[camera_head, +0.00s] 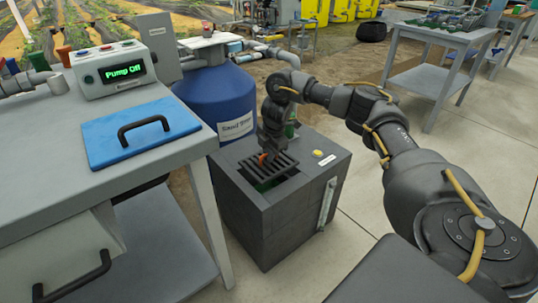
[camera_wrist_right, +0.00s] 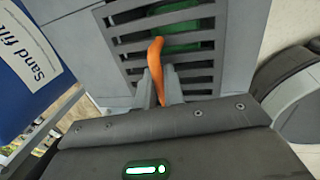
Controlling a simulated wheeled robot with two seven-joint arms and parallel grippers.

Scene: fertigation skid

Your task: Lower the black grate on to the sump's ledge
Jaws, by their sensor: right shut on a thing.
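The black grate (camera_head: 273,171) is at the opening of the grey sump (camera_head: 267,222) in the head view. Its slats (camera_wrist_right: 190,48) fill the middle of the right wrist view, with green showing through the gaps. My right gripper (camera_head: 264,155) is above the grate, shut on its orange handle (camera_wrist_right: 156,65). The grate looks slightly tilted in the opening, and dark green interior shows at its near side. I cannot tell whether the grate touches the ledge, which is mostly hidden. My left gripper is not in view.
A blue sand filter tank (camera_head: 215,95) stands close behind the sump. The grey bench (camera_head: 40,165) with a blue lid (camera_head: 139,130) and a control box reading "Pump Off" (camera_head: 115,70) is at left. Clear floor (camera_head: 345,215) lies right of the sump.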

